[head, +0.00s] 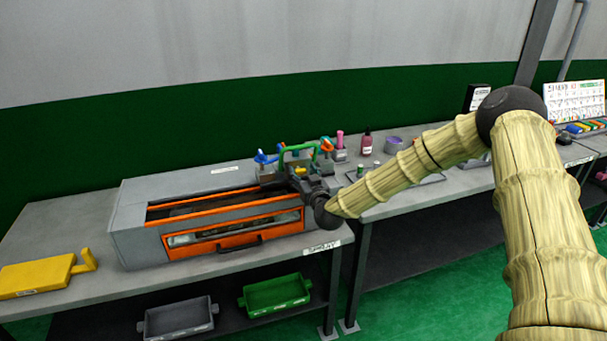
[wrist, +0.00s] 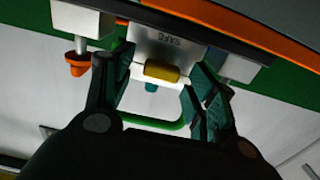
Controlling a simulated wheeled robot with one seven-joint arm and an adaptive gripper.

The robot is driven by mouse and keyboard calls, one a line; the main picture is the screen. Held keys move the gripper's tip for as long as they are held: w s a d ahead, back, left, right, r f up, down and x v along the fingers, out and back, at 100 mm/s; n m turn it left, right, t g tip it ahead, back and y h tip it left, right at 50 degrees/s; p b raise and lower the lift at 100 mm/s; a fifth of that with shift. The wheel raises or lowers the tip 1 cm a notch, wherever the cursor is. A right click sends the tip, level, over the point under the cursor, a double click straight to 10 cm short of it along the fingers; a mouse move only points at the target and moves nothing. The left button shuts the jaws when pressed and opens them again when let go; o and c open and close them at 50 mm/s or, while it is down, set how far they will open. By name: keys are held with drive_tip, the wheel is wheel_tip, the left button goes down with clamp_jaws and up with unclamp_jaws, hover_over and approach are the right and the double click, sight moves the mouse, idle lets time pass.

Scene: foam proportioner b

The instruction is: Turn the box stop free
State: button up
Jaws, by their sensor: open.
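My gripper (wrist: 162,78) is open in the wrist view, with one dark green finger on each side of a small yellow piece (wrist: 161,71). The yellow piece sits at the edge of a grey block (wrist: 172,42) marked SAFE; it may be the box stop, but I cannot tell for sure. Both fingers appear apart from it. In the head view my gripper (head: 308,183) is at the right end of the grey box (head: 140,222) with orange edges, and hides part of that end.
A green loop handle (wrist: 155,123) passes behind the fingers in the wrist view, and an orange knob (wrist: 77,57) stands to the left. A yellow block (head: 35,277) lies left on the bench. Grey (head: 178,318) and green (head: 275,295) bins are below.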

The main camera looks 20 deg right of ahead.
drive_tip(key=c, duration=1)
drive_tip(key=shift+f+m+b, duration=0.15)
drive_tip(key=shift+m+b, duration=0.15)
drive_tip(key=shift+b, duration=0.15)
drive_tip(key=m+b, duration=0.2)
drive_tip(key=b, duration=0.1)
drive_tip(key=shift+d+f+m, duration=0.1)
drive_tip(key=shift+m, duration=0.2)
drive_tip(key=m+b, duration=0.5)
drive_tip(key=shift+d+f+m, duration=0.1)
drive_tip(key=shift+m, duration=0.2)
drive_tip(key=m+b, duration=0.4)
drive_tip(key=b, duration=0.1)
drive_tip(key=m+b, duration=0.4)
drive_tip(key=m, duration=0.1)
drive_tip(key=shift+d, duration=0.1)
